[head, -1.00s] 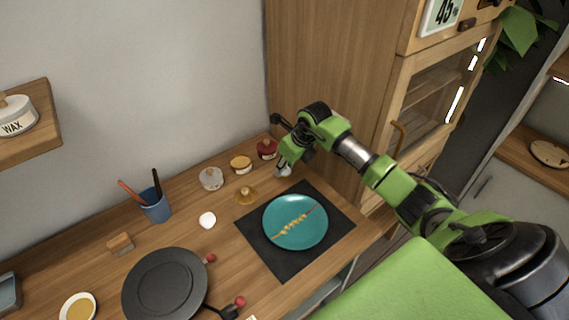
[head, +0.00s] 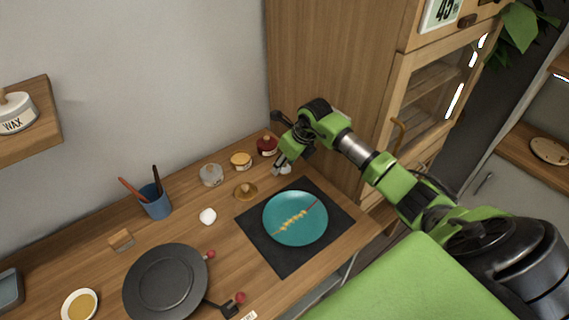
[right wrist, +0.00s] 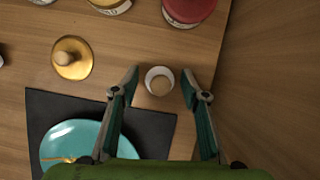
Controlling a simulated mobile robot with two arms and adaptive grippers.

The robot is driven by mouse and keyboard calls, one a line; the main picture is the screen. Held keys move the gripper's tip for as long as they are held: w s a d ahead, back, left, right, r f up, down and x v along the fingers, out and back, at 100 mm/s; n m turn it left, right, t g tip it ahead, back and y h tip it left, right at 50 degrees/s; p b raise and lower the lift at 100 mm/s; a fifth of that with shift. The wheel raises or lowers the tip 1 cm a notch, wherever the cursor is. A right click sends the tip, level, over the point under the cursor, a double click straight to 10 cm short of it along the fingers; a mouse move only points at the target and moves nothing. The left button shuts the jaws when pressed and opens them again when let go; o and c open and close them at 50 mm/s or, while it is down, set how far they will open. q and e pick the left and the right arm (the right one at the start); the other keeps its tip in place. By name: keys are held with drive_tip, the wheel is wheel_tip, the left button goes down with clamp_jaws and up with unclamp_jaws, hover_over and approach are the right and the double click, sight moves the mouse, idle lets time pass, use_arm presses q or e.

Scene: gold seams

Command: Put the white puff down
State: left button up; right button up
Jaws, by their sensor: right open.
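My right gripper (right wrist: 159,100) is open, pointing down at the table beside the cabinet; it also shows in the head view (head: 283,168). Between its fingers, with gaps on both sides, is a small round white thing with a tan centre (right wrist: 159,81). It appears to stand on the wood and shows partly in the head view (head: 285,169). A soft-looking white lump (head: 208,216) lies on the table left of the dark mat. I cannot tell for certain which of the two is the white puff. My left gripper is not in view.
A teal plate (head: 296,236) with a gold seam lies on the dark mat (head: 285,262). A brass lid (head: 246,192) and several jars, including a red one (head: 267,146), are close by. The cabinet (head: 325,60) rises on the right.

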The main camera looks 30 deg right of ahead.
drive_tip(key=b+v, duration=0.2)
drive_tip(key=v, duration=0.9)
drive_tip(key=shift+s+r, duration=0.2)
